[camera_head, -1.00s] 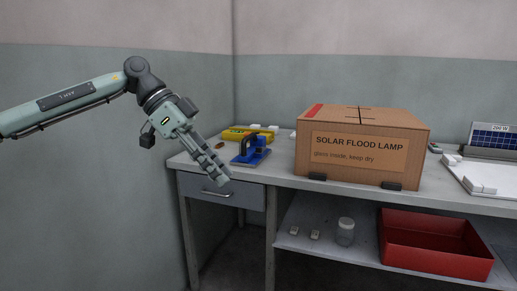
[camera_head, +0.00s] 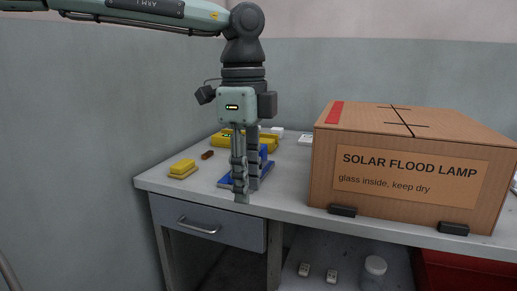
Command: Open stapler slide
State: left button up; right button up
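A blue device (camera_head: 229,181), which may be the stapler, stands on the worktop near its front left part. Most of it is hidden behind my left gripper (camera_head: 246,194), so I cannot tell how its slide stands. My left gripper points straight down in front of the device, its fingertips low near the worktop's front edge. Its fingers look close together from this side. I cannot tell whether they touch the device or how far apart they are. My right gripper is out of view.
A large cardboard box (camera_head: 409,194) fills the worktop to the right. A yellow block (camera_head: 182,169), a small brown item (camera_head: 207,155) and a yellow case (camera_head: 268,143) lie around the device. A drawer (camera_head: 205,223) is shut below; a red bin (camera_head: 461,275) is lower right.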

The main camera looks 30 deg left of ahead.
aim_at(264, 163)
jog(key=i+j, duration=0.8)
